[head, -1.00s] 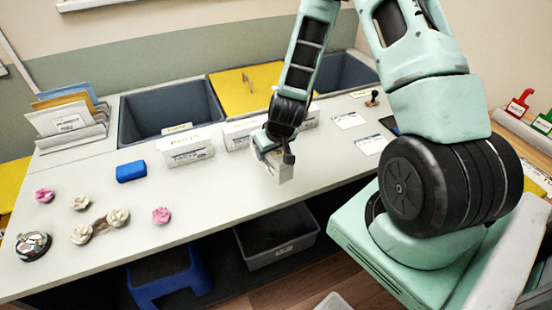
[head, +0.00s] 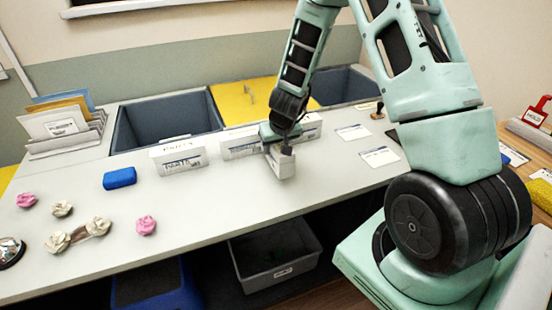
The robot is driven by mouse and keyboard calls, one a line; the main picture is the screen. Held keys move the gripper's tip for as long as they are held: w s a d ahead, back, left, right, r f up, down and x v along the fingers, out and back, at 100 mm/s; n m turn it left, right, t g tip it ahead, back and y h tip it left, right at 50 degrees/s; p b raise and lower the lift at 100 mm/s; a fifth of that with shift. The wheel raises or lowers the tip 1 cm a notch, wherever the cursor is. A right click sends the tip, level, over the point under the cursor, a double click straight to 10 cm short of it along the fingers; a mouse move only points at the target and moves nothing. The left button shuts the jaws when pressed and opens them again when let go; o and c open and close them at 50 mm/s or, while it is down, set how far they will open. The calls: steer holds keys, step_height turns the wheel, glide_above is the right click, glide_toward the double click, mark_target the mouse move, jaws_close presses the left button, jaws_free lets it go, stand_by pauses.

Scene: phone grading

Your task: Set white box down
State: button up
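A small white box (head: 283,165) is at the end of my arm, over the front middle of the pale table (head: 215,205). My gripper (head: 275,147) points down at the box and appears shut on it; the fingers are small and partly hidden by the box. The box looks upright, slightly turned. I cannot tell whether its underside touches the table.
White labelled holders (head: 177,158) stand behind and left of the box, before grey bins (head: 165,125) and a yellow lid (head: 240,100). White cards (head: 380,156) lie right. A blue block (head: 119,178) and crumpled pieces (head: 97,226) lie left. The table between is clear.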

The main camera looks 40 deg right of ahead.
steer(key=shift+f, duration=1.75)
steer(key=shift+f+b, duration=0.1)
steer(key=shift+b, duration=0.25)
steer(key=o, duration=1.2)
